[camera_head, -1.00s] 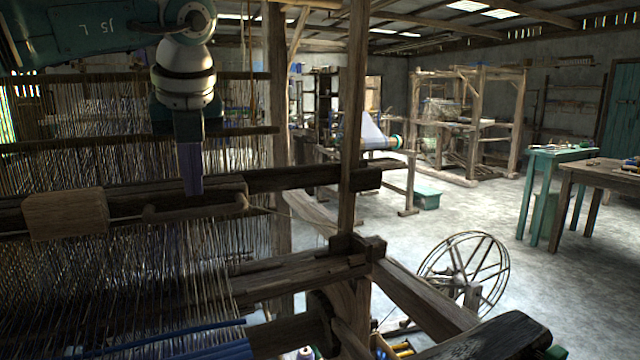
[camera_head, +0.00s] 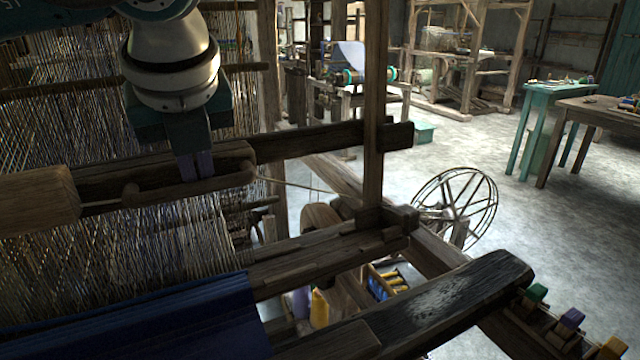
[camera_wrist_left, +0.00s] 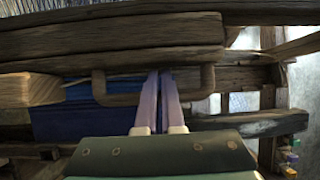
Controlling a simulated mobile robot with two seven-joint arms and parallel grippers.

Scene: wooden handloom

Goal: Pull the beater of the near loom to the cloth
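The near loom's beater (camera_head: 110,178) is a dark wooden beam across the warp threads. A bar-shaped wooden handle (camera_head: 225,183) is on its near side and also shows in the left wrist view (camera_wrist_left: 118,99). My left gripper (camera_head: 195,170) points down at the handle, its two fingers side by side and almost touching. The handle hides the fingertips in the head view, so they appear to be between handle and beam. In the left wrist view the fingers (camera_wrist_left: 160,78) reach across the handle to the beam. The blue cloth (camera_head: 150,325) lies nearer, apart from the beater. My right gripper is out of view.
A wooden post (camera_head: 375,95) and loom rails (camera_head: 330,250) stand right of the beater. A spoked wheel (camera_head: 455,205) is beyond them. A dark bench-like board (camera_head: 450,300) is at the near right. Open floor (camera_head: 570,240) lies farther right.

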